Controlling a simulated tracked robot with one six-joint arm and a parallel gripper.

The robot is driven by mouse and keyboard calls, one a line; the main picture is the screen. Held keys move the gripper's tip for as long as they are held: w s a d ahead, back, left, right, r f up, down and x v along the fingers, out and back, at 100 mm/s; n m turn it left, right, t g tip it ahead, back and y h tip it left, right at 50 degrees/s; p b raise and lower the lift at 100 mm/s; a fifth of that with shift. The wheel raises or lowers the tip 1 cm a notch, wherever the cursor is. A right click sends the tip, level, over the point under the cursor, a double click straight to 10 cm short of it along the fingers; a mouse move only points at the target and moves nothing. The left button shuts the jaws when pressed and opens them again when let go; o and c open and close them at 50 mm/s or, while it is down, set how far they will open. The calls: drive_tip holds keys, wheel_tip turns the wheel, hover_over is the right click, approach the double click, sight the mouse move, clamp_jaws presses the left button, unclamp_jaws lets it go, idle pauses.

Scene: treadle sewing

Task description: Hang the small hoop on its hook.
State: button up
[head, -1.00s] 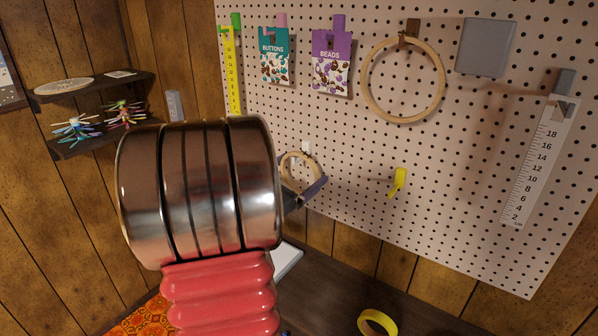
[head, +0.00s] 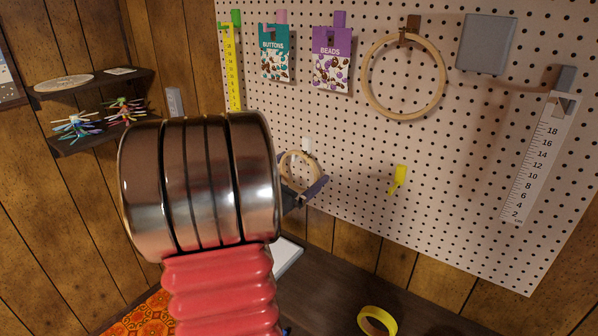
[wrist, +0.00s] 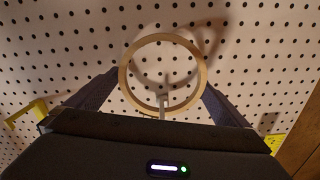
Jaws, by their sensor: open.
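The small wooden hoop (head: 319,168) is at the white hook (head: 306,144) on the pegboard, below the large hoop. In the wrist view the hoop (wrist: 124,77) is a ring between my fingers, and the white hook (wrist: 162,104) shows at its lower rim in the picture. The hoop seems to hang on the hook, but the exact contact is hard to make out. My gripper (head: 304,193) is open. In the wrist view its fingers (wrist: 157,92) stand on either side of the hoop, close to it. My arm partly covers the gripper in the head view.
A yellow hook (head: 399,178) sticks out right of the small hoop. The large hoop (head: 444,78), button packet (head: 275,55), beads packet (head: 332,62) and ruler (head: 537,165) hang around it. Below stands a dark tabletop with a yellow ring (head: 366,311).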

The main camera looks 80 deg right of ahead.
drive_tip(key=shift+a, duration=0.1)
drive_tip(key=v, duration=1.3)
drive_tip(key=shift+a, duration=0.25)
drive_tip(key=shift+w, duration=0.15)
idle(1.0)
